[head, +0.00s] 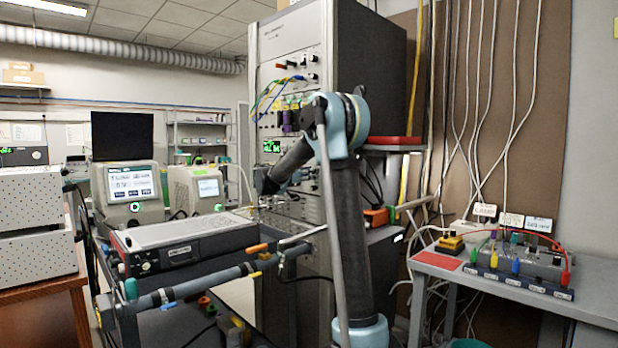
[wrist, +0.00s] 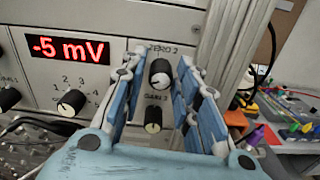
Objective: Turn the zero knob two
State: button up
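The zero two knob (wrist: 159,72), a round black knob with a white top, sits on the grey rack panel under the label "ZERO 2". My gripper (wrist: 162,60) is open in the wrist view. Its two blue, padded fingers stand on the left and right of the knob, with gaps on both sides, so it is not gripped. In the head view my gripper (head: 265,184) is at the rack's front; its fingers and the knob are too small or hidden to make out.
Below is the "GAIN 2" knob (wrist: 153,120), also between the fingers. To the left are a red "-5 mV" display (wrist: 68,49), a numbered selector knob (wrist: 71,103) and another black knob (wrist: 9,98). The rack (head: 350,60) has cables plugged in above. A side table (head: 590,302) stands right.

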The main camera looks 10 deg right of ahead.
grip_shut()
jog(key=shift+m, duration=1.2)
grip_release()
jog(key=v, duration=1.2)
